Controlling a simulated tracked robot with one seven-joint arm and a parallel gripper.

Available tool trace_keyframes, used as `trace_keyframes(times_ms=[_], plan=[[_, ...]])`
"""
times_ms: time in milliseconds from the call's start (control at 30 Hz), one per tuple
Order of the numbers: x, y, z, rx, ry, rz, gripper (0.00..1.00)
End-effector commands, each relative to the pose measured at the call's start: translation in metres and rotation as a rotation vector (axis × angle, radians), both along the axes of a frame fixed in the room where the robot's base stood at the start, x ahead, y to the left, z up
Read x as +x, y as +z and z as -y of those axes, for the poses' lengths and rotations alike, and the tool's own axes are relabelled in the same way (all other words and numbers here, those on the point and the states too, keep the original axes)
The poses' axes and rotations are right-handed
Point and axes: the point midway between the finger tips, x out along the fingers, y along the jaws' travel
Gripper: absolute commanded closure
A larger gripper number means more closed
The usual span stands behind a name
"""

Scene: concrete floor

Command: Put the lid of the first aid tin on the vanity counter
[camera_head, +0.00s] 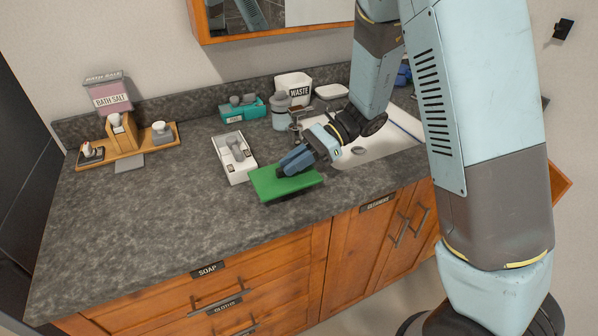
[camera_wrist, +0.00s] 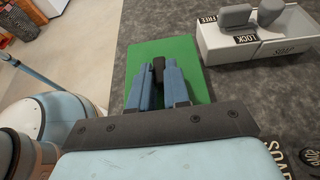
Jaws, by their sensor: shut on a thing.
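The green rectangular lid (camera_head: 305,183) is at the counter's front edge, left of the sink. In the wrist view the green lid (camera_wrist: 194,54) lies beyond my fingers, with a dark knob (camera_wrist: 158,68) between them. My gripper (camera_head: 286,167) is shut on the lid's knob; the fingers also show in the wrist view (camera_wrist: 160,88). The lid looks slightly raised, but I cannot tell its exact gap to the counter. The vanity counter (camera_head: 140,215) is dark speckled stone. I cannot identify the first aid tin surely.
A white two-part tray (camera_head: 235,172) with grey items stands just left of the lid. Behind are a teal box (camera_head: 238,114), a grey jar (camera_head: 281,112) and a waste bin (camera_head: 294,85). A wooden tray (camera_head: 143,156) stands far left. The counter's left front is clear.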

Motion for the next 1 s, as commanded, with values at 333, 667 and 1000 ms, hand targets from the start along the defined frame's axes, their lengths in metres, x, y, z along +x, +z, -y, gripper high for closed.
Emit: trace_keyframes(times_ms=[333, 667, 1000], plan=[[-0.001, -0.028, 0.001, 0.0, 0.0, 0.0, 1.0], [0.0, -0.029, 0.001, -0.001, -0.001, 0.001, 0.74], [0.0, -0.028, 0.001, 0.0, -0.001, 0.0, 0.58]])
